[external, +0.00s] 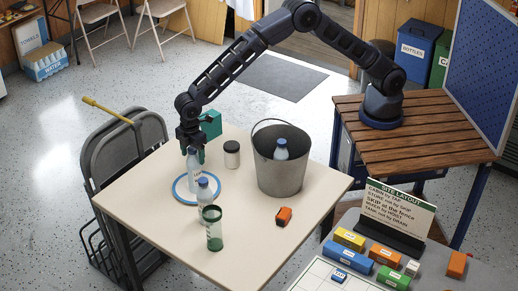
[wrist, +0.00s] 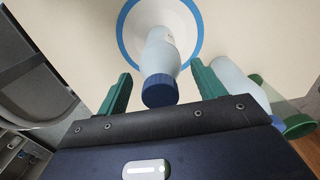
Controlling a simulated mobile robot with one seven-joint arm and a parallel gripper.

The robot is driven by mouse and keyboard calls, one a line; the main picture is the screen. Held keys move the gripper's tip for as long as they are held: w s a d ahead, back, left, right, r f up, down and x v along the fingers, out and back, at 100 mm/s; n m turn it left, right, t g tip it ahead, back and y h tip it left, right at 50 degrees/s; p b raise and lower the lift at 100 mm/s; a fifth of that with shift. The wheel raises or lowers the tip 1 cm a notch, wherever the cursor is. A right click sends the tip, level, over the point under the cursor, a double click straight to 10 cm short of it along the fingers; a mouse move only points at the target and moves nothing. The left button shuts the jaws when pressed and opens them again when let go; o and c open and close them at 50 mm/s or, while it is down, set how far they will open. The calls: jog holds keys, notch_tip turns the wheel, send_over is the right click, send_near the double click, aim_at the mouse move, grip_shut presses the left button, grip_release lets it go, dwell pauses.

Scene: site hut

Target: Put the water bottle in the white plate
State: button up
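A water bottle (external: 194,172) with a blue cap appears to stand upright on the white plate (external: 176,194) with a blue rim. In the wrist view the bottle (wrist: 160,55) shows with its cap between my green fingers and the plate (wrist: 128,42) behind it. My gripper (external: 190,149) is at the bottle's top, which it partly hides in the external view. In the wrist view my gripper (wrist: 162,85) is open, with a gap on each side of the cap. A second bottle (external: 205,193) stands just in front of the plate. A third bottle (external: 281,151) is in the bucket.
A green-and-clear tumbler (external: 213,230) stands near the second bottle. A grey metal bucket (external: 280,178), a dark-lidded jar (external: 232,155), a teal box (external: 211,124) and an orange object (external: 283,216) are on the table. A folded chair (external: 106,150) stands at the table's left.

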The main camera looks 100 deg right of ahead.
jog(key=shift+r, duration=0.1)
notch_tip(320, 180, up, 12)
jog(key=s+d+r+m+t, duration=0.1)
jog(key=s+d+r, duration=0.4)
jog(key=s+r, duration=0.3)
jog(key=s+d+r+m, duration=0.2)
jog(key=s+d+r, duration=0.4)
jog(key=s, duration=0.4)
jog(key=s+d+r+m+t, duration=0.1)
jog(key=s+d+r, duration=0.2)
jog(key=s+r, duration=0.5)
jog(key=s+d+f+m+t, duration=0.1)
jog(key=s+d, duration=0.1)
jog(key=s, duration=0.8)
jog(key=s+d+f+m, duration=0.1)
jog(key=s+d+m, duration=0.1)
jog(key=s, duration=0.9)
jog(key=s+d+f+m+t, duration=0.1)
jog(key=s+d, duration=0.3)
jog(key=s, duration=0.7)
jog(key=shift+s+f+m+t, duration=0.15)
jog(key=shift+f+m+t, duration=0.15)
jog(key=shift+f+m, duration=0.2)
